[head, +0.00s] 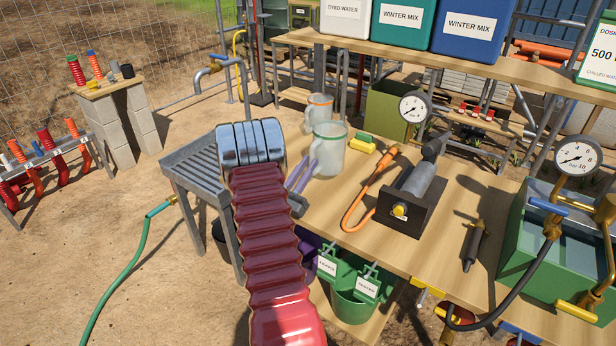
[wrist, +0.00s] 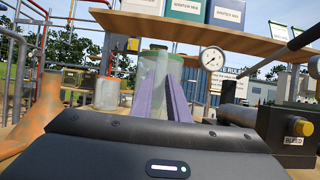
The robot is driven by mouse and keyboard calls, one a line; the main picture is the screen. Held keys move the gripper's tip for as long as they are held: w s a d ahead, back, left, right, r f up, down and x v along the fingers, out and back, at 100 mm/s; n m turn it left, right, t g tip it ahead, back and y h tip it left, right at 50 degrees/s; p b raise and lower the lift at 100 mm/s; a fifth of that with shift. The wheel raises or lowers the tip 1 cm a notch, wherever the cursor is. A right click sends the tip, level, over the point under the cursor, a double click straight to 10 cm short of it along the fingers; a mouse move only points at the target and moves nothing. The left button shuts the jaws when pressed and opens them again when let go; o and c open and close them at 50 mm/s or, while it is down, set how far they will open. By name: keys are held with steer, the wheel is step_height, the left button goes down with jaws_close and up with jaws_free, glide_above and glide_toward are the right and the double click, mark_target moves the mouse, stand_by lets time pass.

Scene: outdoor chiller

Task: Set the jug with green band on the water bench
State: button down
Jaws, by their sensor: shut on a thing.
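The clear jug with the green band (head: 329,150) is over the left part of the wooden bench (head: 345,222); I cannot tell whether its base touches the top. My gripper (head: 299,174) reaches it from the left, with purple fingers shut at its handle side. In the wrist view the jug (wrist: 153,78) stands upright between the two fingers (wrist: 158,105). The exact grip on the handle is hidden. A similar jug with an orange band (head: 318,112) stands just behind it; it also shows in the wrist view (wrist: 107,93). No label marks which surface is the water bench.
A grey slatted stand (head: 190,165) adjoins the bench at left. A raised shelf (head: 440,62) with labelled containers crosses behind.

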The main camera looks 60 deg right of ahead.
steer(key=shift+f, duration=2.45)
